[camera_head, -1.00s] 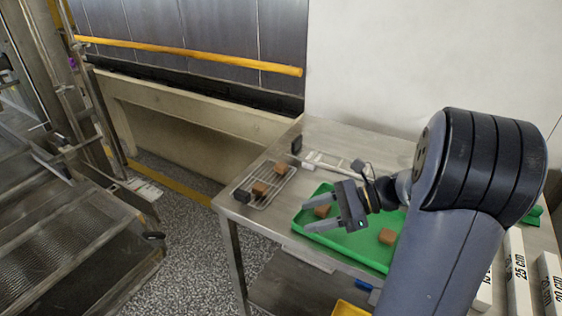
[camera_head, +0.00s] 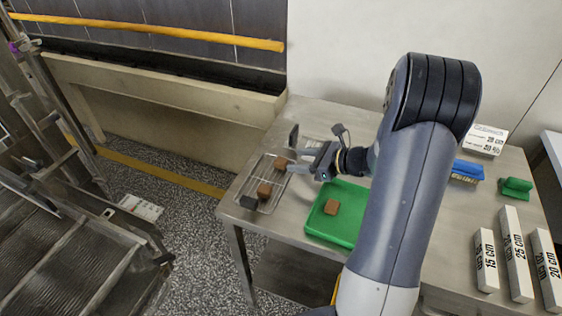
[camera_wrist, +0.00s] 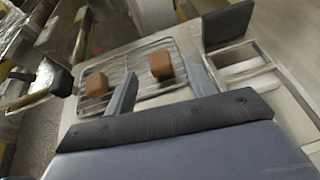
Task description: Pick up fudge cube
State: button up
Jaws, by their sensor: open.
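Two brown fudge cubes sit on a wire rack (camera_head: 250,201) at the table's left end, one farther back (camera_head: 280,163) and one nearer the front (camera_head: 264,190). A third brown cube (camera_head: 331,207) lies on the green tray (camera_head: 347,232). My gripper (camera_head: 290,164) is open beside the farther rack cube, fingers pointing left. In the wrist view the fingertips (camera_wrist: 160,68) are on either side of one cube (camera_wrist: 160,64). The other rack cube (camera_wrist: 97,85) stands to the left of the left finger. I cannot tell whether the fingers touch the cube.
Black blocks stand at the rack's front (camera_head: 249,201) and behind it (camera_head: 293,136). Labelled white bars (camera_head: 486,262), a blue sponge-like block (camera_head: 467,170) and a green piece (camera_head: 515,188) lie at right. My arm hides part of the table.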

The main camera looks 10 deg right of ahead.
aim_at(283, 161)
jog(key=x, duration=0.5)
jog(key=shift+s+f+p, duration=0.2)
jog(key=shift+f+p, duration=0.05)
jog(key=shift+p, duration=0.15)
jog(key=shift+c, duration=0.4)
jog(key=c, duration=0.8)
